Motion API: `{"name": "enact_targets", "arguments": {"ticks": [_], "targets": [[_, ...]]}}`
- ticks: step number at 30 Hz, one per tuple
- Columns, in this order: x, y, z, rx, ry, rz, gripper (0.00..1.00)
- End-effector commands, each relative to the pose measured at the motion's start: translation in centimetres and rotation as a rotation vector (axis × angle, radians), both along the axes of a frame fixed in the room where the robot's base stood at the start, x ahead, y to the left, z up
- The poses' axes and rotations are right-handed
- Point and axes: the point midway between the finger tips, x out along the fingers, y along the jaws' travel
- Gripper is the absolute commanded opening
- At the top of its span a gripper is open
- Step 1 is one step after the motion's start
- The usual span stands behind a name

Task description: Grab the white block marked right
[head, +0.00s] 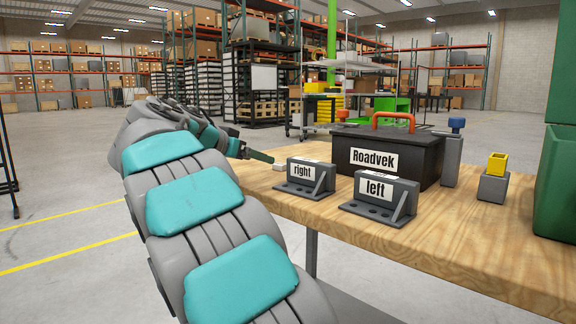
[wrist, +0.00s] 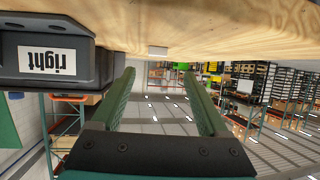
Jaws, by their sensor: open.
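A dark grey bracket (head: 318,184) with a white label reading "right" stands near the table's left edge. In the wrist view the same bracket (wrist: 90,62) is at the upper left, its label upside down. A small plain white block (head: 280,167) lies just left of the bracket, and no marking on it can be made out. In the wrist view this white block (wrist: 158,51) is ahead, between the lines of the fingers. My gripper (wrist: 158,72) has its green fingers apart with nothing between them. In the head view the gripper (head: 262,156) is by the table's left edge, near the block.
A second grey bracket labelled "left" (head: 379,196) stands nearer on the table (head: 460,245). Behind are a black "Roadvek" box (head: 420,150) with an orange handle, a grey post with a blue top (head: 453,150) and a yellow piece on a grey block (head: 494,186). The table's front is clear.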

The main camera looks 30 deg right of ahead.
Motion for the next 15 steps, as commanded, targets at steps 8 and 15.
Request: {"name": "enact_targets", "arguments": {"ticks": [8,15], "targets": [[1.1,-2.2,-1.0,0.000,0.000,-0.001,0.78],[2.2,-4.8,-2.8,0.001,0.003,0.001,0.78]]}}
